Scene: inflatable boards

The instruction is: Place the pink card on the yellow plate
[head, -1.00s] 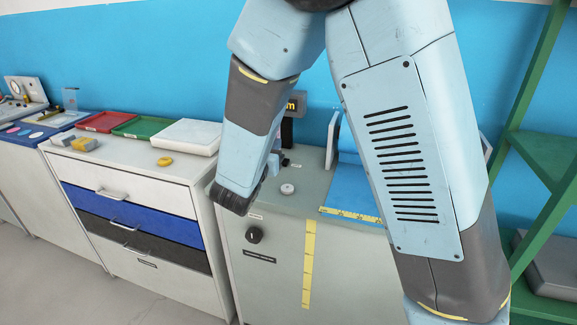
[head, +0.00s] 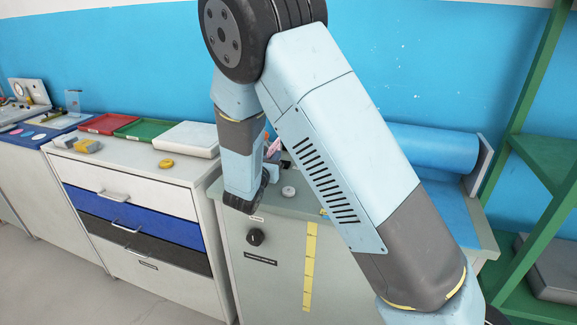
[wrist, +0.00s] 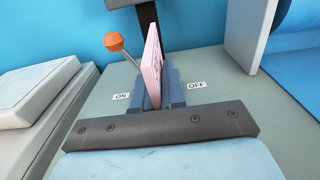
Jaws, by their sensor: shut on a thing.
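My gripper (wrist: 160,88) is shut on the pink card (wrist: 152,62), which stands on edge between the blue-grey fingers in the wrist view. The card is held above the grey-green cabinet top; I cannot tell its exact height. In the head view a small pink part of the card (head: 273,148) shows beside my wrist, and the fingers are mostly hidden. A small yellow round piece (head: 166,163) lies on the drawer cabinet to the left. I cannot tell whether it is the yellow plate; no other plain yellow plate shows clearly.
A red tray (head: 104,124), a green tray (head: 142,128) and a white slab (head: 187,138) lie on the drawer cabinet. An orange-knobbed lever (wrist: 114,42) stands close left of the card. A blue roll (head: 430,148) lies at right, near a green frame (head: 545,150).

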